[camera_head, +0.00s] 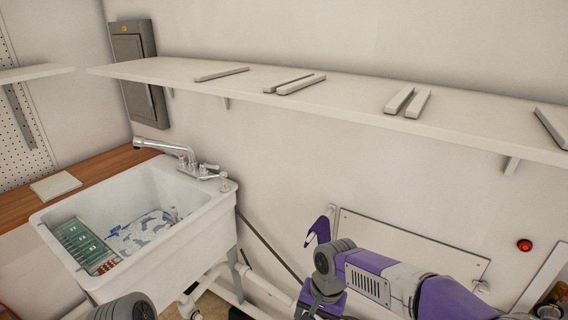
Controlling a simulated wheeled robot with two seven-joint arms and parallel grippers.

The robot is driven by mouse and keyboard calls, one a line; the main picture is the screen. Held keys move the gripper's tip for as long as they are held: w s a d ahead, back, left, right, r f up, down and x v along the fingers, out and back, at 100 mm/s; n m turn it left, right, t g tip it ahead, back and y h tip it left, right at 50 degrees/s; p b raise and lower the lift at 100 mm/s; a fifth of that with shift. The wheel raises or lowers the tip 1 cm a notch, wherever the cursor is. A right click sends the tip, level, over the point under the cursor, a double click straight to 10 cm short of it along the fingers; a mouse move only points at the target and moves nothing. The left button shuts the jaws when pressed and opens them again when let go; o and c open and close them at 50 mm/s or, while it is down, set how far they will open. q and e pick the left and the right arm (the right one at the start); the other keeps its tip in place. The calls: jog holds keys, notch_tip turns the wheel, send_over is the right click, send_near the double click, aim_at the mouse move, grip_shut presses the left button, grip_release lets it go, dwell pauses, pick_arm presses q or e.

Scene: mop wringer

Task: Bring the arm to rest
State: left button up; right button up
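My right arm (390,279) comes in from the lower right, in purple and grey. It bends at a dark joint, and its lower part runs down out of the bottom edge. Its gripper does not show. Of my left arm only a dark rounded part (125,307) shows at the bottom edge, in front of the sink, and its gripper is out of view. A purple hooked piece (318,231) stands just above the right arm's joint; I cannot tell what it belongs to.
A white sink (190,248) with a chrome faucet (165,147) stands at left. It holds a green-grey ribbed thing (84,244) and a patterned cloth-like thing (140,233). A long wall shelf (350,97) with several bars runs above. A white wall panel (400,243) is behind my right arm.

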notch_tip(320, 180, down, 11)
jog(key=s+d+f+n+y+p, duration=0.1)
jog(key=s+d+f+y+p, duration=0.1)
jog(key=s+f, duration=1.3)
notch_tip(320, 180, down, 4)
jog(key=shift+d+r+n+t, duration=0.2)
jog(key=shift+d+n+t, duration=0.1)
jog(key=shift+d+t, duration=0.1)
